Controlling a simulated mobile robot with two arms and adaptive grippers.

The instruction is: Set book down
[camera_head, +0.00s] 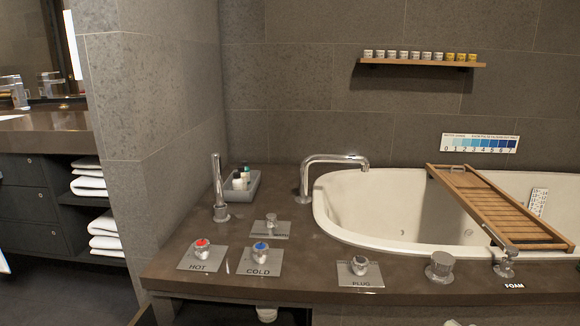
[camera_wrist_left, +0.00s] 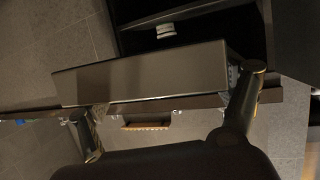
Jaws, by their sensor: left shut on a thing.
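In the left wrist view my left gripper (camera_wrist_left: 165,92) has one finger at the left and one at the right. A flat, plain grey-brown slab (camera_wrist_left: 140,74) spans the space between them, and I take it to be the book. The gripper is shut on it. No cover print shows. Neither the book nor my left gripper shows in the head view, so its height above any surface cannot be told. My right gripper is in neither view.
The dark tub deck (camera_head: 330,275) carries tap plates, a grey bottle tray (camera_head: 240,186) and a spout (camera_head: 333,160). A wooden caddy (camera_head: 490,205) spans the white bathtub (camera_head: 350,215). A wall shelf (camera_head: 420,64) holds small cups. Folded towels (camera_head: 103,222) fill cubbies at left.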

